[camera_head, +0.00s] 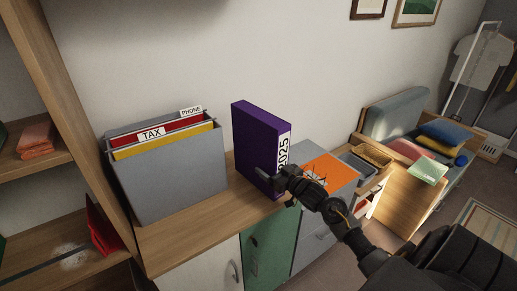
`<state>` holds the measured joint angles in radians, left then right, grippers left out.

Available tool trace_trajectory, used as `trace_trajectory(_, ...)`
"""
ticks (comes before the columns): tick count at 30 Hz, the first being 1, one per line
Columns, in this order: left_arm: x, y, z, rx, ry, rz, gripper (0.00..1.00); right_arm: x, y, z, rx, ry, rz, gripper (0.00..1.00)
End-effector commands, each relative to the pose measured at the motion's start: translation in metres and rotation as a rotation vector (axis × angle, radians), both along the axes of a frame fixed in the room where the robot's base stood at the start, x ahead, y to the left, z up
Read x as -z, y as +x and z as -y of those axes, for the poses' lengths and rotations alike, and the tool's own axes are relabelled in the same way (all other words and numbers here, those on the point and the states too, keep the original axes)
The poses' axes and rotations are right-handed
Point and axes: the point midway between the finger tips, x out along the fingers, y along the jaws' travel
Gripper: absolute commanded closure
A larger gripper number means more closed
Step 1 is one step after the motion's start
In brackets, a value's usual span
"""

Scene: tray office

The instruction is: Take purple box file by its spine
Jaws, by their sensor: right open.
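The purple box file (252,135) stands upright on the wooden cabinet top. Its spine faces the front right and carries a white label reading 2025. My right gripper (274,180) is open at the lower part of the spine. One finger shows in front of the file's purple side face; the other finger is hard to make out. I cannot tell whether the fingers touch the file. The gripper covers the lower end of the label. My left gripper is not in view.
A grey file holder (168,180) with TAX and PHONE folders stands left of the box file. An orange item (328,171) lies to the right, beside a grey tray (357,167). A wooden shelf unit (75,110) rises at the left. Bare cabinet top (190,236) lies in front.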

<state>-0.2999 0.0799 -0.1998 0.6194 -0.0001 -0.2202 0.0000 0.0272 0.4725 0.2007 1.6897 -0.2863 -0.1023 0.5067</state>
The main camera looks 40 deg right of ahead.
Motion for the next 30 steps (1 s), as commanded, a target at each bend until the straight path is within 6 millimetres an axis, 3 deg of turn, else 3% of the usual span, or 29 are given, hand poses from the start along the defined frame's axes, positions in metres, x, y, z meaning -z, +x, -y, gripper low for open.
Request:
trace_trajectory(8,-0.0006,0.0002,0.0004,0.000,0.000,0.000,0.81,0.0006,0.0047,-0.0008,0.000,-0.001,0.000,0.20)
trace_trajectory(26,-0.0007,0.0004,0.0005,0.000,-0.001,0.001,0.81,0.0003,0.0041,-0.0004,0.000,-0.001,0.001,0.96)
trace_trajectory(30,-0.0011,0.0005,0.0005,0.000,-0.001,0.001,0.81,-0.0031,0.0045,0.0001,0.001,-0.001,0.008,0.96)
